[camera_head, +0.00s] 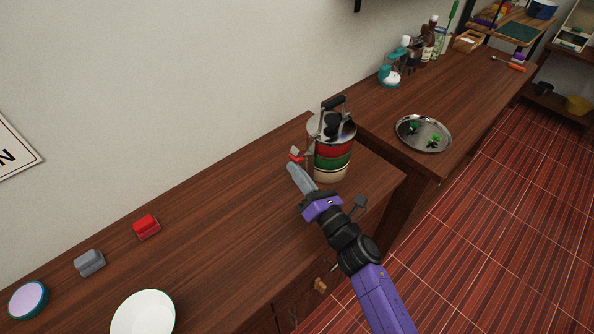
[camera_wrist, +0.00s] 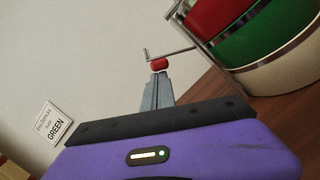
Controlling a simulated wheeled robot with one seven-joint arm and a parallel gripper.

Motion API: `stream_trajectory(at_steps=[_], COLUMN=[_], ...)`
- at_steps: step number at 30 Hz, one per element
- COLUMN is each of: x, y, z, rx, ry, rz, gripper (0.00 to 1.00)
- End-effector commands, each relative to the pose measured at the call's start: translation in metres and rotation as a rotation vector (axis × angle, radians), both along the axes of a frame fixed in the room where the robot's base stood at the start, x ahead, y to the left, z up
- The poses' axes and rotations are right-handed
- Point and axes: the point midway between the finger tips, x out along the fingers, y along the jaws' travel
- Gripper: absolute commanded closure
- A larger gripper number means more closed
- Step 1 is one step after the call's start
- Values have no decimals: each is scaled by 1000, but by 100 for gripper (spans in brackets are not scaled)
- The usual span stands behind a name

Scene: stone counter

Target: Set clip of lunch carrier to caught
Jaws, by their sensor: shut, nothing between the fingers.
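The lunch carrier (camera_head: 332,146) is a stack of red, green and cream tiers with a metal lid and a dark top handle, upright on the counter. It also shows in the wrist view (camera_wrist: 246,45), tilted by the camera. Its clip (camera_head: 296,154) sticks out from the left side as a thin metal lever with a red knob. In the wrist view the clip's red knob (camera_wrist: 160,64) is right at my fingertips. My gripper (camera_head: 292,168) is shut and empty, just beside the knob. I cannot tell whether the fingertips touch the knob.
The wooden counter (camera_head: 215,225) is clear left of the carrier. A metal tray (camera_head: 424,133) with green items and several bottles (camera_head: 428,40) stand on the counter to the right.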

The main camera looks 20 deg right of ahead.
Motion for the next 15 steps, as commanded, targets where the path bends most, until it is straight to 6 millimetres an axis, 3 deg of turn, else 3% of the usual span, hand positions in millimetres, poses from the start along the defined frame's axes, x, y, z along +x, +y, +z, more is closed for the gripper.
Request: stream_trajectory(at_steps=[8,15], x=[0,1], y=[0,-2], z=[12,28], rx=[105,300], ry=[33,98], rz=[1,0], gripper=[100,100])
